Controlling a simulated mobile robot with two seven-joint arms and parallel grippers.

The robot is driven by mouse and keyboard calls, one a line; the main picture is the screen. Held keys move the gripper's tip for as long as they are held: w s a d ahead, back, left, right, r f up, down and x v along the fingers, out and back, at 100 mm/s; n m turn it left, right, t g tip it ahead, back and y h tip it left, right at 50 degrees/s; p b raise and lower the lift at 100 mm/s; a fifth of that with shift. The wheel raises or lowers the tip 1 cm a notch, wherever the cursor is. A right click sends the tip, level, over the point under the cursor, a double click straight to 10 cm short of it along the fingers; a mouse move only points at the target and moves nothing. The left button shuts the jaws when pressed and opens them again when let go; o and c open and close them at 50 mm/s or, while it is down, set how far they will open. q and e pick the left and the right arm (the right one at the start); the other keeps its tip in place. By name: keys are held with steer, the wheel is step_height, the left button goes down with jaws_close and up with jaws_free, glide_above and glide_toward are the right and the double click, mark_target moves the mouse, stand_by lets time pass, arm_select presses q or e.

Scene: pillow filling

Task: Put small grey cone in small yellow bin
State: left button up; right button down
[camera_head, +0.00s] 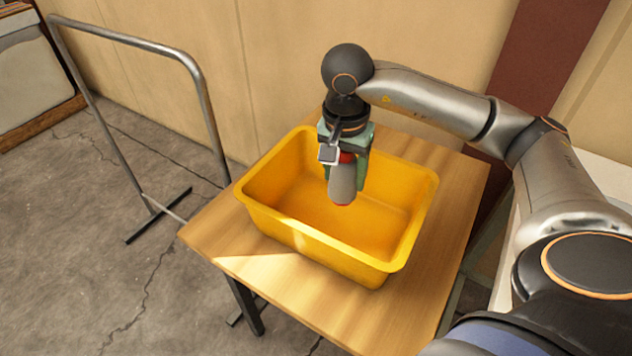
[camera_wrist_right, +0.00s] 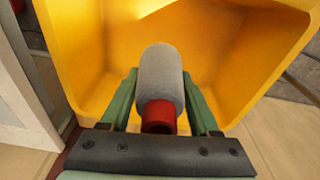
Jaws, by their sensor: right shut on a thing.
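The yellow bin (camera_head: 300,236) stands on a small wooden table in the head view. It fills much of the right wrist view (camera_wrist_right: 82,62) as well, and no other thing shows inside it. My right gripper (camera_head: 345,178) is over the bin's opening, pointing down. It is shut on the grey cone (camera_head: 343,186), a grey rounded piece with red at its ends. In the right wrist view the grey cone (camera_wrist_right: 162,78) sits between the green fingers, its red end towards the gripper. I cannot tell how far above the bin floor it hangs. My left gripper is not in view.
The wooden table (camera_head: 335,305) has bare top in front of and beside the bin. A metal tube frame (camera_head: 135,42) stands on the floor at the left. A beige wall (camera_head: 285,50) is close behind the table.

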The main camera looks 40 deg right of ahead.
steer(key=w+f, duration=0.2)
steer(key=w+a+f, duration=0.1)
steer(key=w+f, duration=0.4)
steer(key=w, duration=0.1)
steer(key=shift+w+a+f, duration=0.25)
steer(key=shift+a+f, duration=0.05)
steer(key=shift+a, duration=0.1)
steer(key=shift+w+f, duration=0.1)
steer(key=shift+f, duration=1.45)
steer(key=shift+f, duration=0.2)
steer(key=shift+c, duration=0.6)
jaws_free()
steer(key=shift+r, duration=0.1)
